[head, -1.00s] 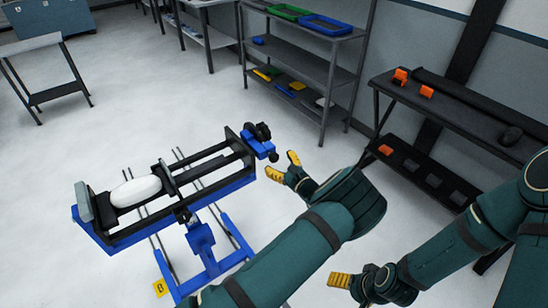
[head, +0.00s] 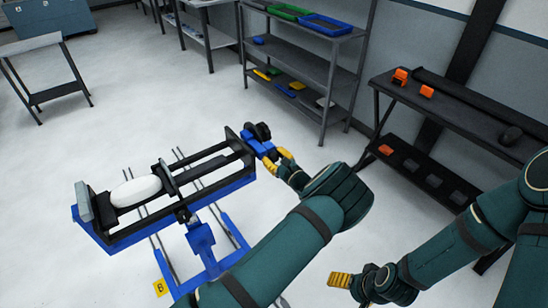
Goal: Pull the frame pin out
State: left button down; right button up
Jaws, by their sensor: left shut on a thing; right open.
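The wrapping frame (head: 200,185) is a long black rail frame on a blue stand, with a white roll (head: 135,191) near its left end. At its far right end is a blue block (head: 252,143) with a black knob (head: 263,131). My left gripper (head: 278,161) is at this blue end, its yellow fingertips shut on what appears to be the frame pin. The pin is mostly hidden by the fingers. My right gripper (head: 341,280) is open and empty at the lower middle, apart from the frame.
A dark table (head: 470,105) with orange pieces and a black roll stands at the right. A grey shelf (head: 310,70) with coloured trays is behind the frame. A yellow marker B (head: 160,288) is near the stand. Floor on the left is clear.

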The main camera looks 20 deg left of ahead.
pick_arm(q)
jog(key=shift+v, duration=1.4)
jog(key=c, duration=0.5)
grip_release()
jog(key=v, duration=1.2)
